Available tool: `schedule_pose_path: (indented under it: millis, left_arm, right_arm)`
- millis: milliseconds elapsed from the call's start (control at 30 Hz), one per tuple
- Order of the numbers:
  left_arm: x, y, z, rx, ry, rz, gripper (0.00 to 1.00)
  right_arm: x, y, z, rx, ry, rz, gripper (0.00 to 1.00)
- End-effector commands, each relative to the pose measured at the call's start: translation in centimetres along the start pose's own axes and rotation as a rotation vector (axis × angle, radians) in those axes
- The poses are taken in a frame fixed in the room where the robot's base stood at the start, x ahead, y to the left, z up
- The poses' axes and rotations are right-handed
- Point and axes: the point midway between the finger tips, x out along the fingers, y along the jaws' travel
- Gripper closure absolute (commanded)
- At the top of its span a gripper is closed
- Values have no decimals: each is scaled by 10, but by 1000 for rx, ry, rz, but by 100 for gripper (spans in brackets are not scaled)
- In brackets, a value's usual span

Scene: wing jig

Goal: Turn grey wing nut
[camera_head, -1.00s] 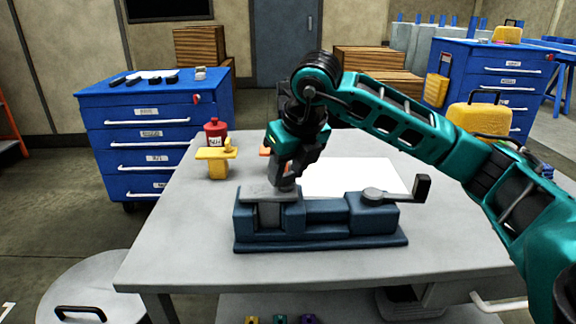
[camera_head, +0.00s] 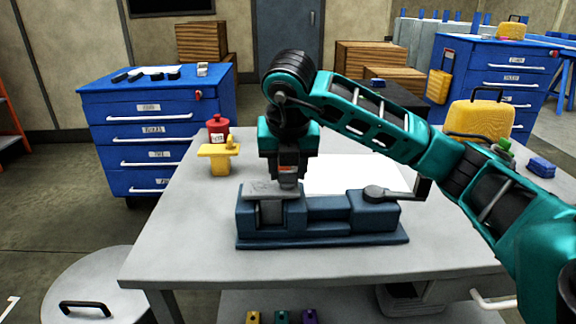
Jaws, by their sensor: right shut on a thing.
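The dark blue jig (camera_head: 325,229) stands on the grey table, with a light grey plate (camera_head: 258,189) on its left block. My right gripper (camera_head: 288,184) points straight down at the right end of this plate. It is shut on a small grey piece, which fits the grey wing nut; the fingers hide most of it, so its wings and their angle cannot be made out. My left gripper is not in view.
A lever with a round grey hub (camera_head: 376,193) is on the jig's right end. A yellow stand (camera_head: 219,160) and a red can (camera_head: 218,129) are at the table's back left. A white sheet (camera_head: 350,174) lies behind the jig. The table (camera_head: 200,245) is clear in front.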

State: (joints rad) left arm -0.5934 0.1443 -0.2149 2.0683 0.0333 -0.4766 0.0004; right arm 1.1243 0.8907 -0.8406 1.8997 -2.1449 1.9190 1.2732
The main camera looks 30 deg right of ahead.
Motion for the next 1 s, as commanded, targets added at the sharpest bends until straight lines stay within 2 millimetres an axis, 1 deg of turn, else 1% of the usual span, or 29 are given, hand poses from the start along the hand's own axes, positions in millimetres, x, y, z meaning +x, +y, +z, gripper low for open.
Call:
schedule_pose_path:
  millis: [333, 367, 633, 867, 967, 1000]
  left_arm:
    - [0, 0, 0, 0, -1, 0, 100]
    - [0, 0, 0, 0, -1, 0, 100]
    - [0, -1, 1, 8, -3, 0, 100]
    - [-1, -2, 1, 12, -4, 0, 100]
    - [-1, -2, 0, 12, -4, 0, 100]
    - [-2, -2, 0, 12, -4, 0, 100]
  right_arm:
    - [0, 0, 0, 5, 0, -1, 88]
    - [0, 0, 0, 5, 0, -1, 57]
    - [0, 0, 0, 4, 0, -1, 32]
    - [0, 0, 0, 3, 0, -1, 32]
    - [-6, 0, 1, 3, -2, 0, 32]
    - [-11, 0, 1, 3, -3, 2, 32]
